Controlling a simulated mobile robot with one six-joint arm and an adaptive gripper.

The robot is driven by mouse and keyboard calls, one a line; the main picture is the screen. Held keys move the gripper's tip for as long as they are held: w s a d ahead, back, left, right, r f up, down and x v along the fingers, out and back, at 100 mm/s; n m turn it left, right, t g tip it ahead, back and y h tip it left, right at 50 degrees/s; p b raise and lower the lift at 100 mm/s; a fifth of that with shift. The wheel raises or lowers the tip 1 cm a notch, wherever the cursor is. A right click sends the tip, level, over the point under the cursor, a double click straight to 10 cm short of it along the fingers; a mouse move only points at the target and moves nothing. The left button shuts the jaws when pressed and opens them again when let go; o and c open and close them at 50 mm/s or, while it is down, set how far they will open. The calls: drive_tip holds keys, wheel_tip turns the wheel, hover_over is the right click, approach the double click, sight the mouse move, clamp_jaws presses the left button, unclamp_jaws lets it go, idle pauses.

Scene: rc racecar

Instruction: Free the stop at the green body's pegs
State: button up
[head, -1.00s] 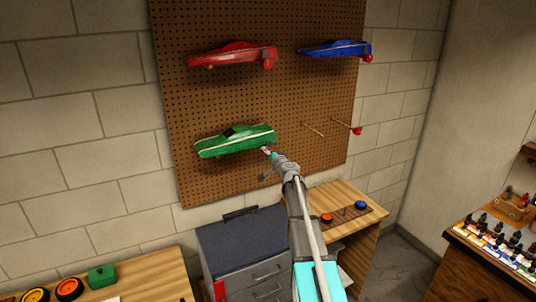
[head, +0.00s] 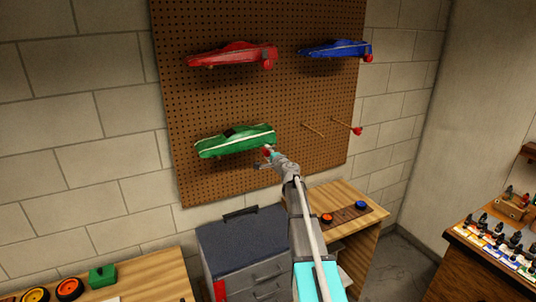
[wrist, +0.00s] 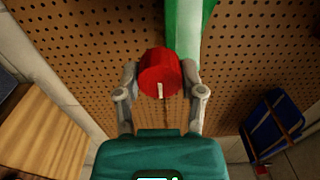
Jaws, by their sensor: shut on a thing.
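The green body (head: 236,142) hangs on the pegboard, lower left of the other car bodies. My gripper (head: 267,154) is at its right end in the head view. In the wrist view my gripper (wrist: 161,84) is shut on a red round stop (wrist: 158,70), one finger on each side. The stop has a pale slot-like mark on its near face. Behind it the green body (wrist: 184,25) shows with a white stripe. The green body's pegs are hidden, and I cannot tell whether the stop still touches one.
A red body (head: 232,56) and a blue body (head: 335,49) hang above, each with a red stop. Two bare pegs (head: 313,129) stick out to the right, one with a red stop (head: 357,131). A drawer cabinet (head: 245,240) and a wooden table (head: 345,205) stand below.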

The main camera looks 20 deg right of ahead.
idle(0.3)
drive_tip(key=o, duration=1.1)
drive_tip(key=shift+o, duration=0.2)
drive_tip(key=shift+s, duration=0.15)
drive_tip(key=s, duration=1.1)
drive_tip(key=shift+s+d, duration=0.25)
drive_tip(key=shift+s, duration=0.1)
drive_tip(key=shift+a, duration=0.1)
